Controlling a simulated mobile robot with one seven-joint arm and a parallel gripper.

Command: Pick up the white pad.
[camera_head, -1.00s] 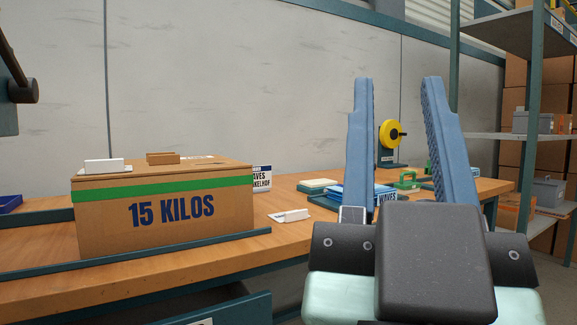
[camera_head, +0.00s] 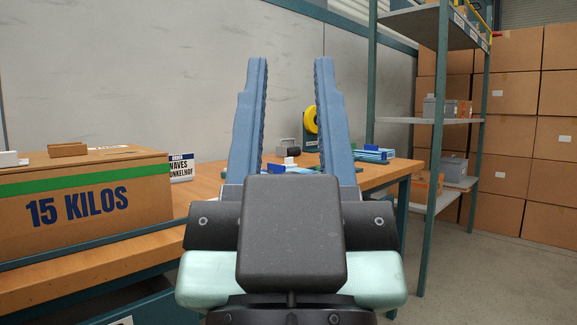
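My gripper (camera_head: 290,62) is open and empty in the middle of the head view. Its two blue fingers point up and away, well apart, with the workbench behind them. A small white piece (camera_head: 8,158) lies on top of the cardboard box at the left edge, partly cut off; I cannot tell whether it is the white pad. A small white item (camera_head: 288,160) with blue and red parts shows on the bench between the fingers. My fingers and gripper body hide part of the bench top.
The cardboard box (camera_head: 85,205) marked 15 KILOS stands on the wooden workbench (camera_head: 205,185), with a brown block (camera_head: 68,149) on it. A yellow reel (camera_head: 311,120) and blue packets (camera_head: 372,154) are farther back. A metal shelf (camera_head: 425,122) and stacked cartons (camera_head: 520,130) stand right.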

